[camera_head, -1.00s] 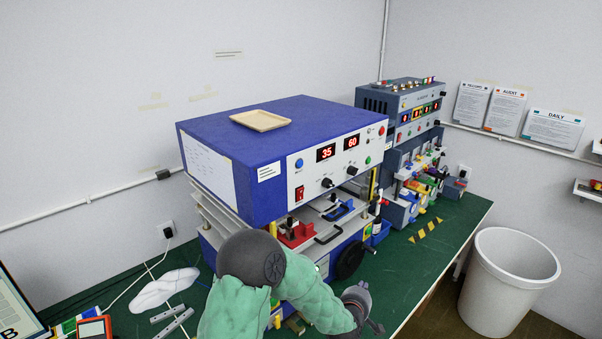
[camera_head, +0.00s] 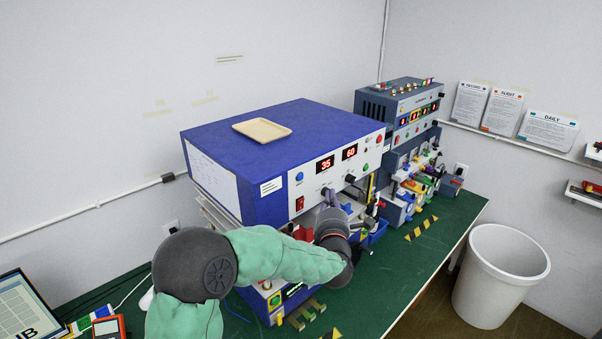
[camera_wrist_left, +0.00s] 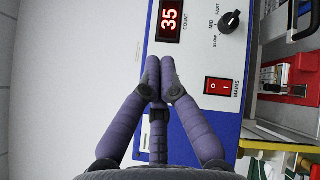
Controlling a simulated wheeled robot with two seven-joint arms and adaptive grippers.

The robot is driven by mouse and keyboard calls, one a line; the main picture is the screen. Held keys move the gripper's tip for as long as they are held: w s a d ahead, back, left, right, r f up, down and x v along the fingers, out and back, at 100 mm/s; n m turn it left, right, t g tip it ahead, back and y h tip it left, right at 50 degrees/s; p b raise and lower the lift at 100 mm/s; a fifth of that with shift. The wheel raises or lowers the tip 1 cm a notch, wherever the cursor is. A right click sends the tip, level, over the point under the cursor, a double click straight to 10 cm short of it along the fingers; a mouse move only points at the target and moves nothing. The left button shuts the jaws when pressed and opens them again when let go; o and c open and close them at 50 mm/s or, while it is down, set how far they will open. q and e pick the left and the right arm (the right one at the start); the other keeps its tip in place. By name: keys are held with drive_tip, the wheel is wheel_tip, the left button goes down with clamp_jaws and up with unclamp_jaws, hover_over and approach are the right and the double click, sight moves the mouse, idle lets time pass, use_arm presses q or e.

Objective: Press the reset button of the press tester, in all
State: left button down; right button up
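The press tester (camera_head: 290,120) is a big blue box with a white front panel (camera_head: 312,195). The panel has a blue round button (camera_head: 299,176) left of the display reading 35, and green and red buttons at its right. I cannot read which is labelled reset. My left gripper (camera_head: 328,193) is raised in front of the panel, below the displays. In the left wrist view its purple fingertips (camera_wrist_left: 160,63) are together and empty, over the panel beside the 35 display (camera_wrist_left: 170,20); they hide that part, and no blue button shows. Contact cannot be told. My right gripper is not in view.
A red mains switch (camera_wrist_left: 219,87) and a black knob (camera_wrist_left: 229,22) are near the fingers. A wooden tray (camera_head: 261,130) lies on the tester. A grey instrument stack (camera_head: 400,110) stands to its right. The green table (camera_head: 425,260) is clear at front right.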

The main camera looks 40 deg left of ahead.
sight(300, 177)
use_arm(q)
drive_tip(key=shift+a+r, duration=0.1)
drive_tip(key=shift+r, duration=0.05)
drive_tip(key=a, duration=0.8)
drive_tip(key=shift+w+a, duration=0.35)
drive_tip(key=shift+b, duration=0.3)
idle(1.3)
drive_tip(key=shift+a+b, duration=0.45)
drive_tip(key=shift+b, duration=0.25)
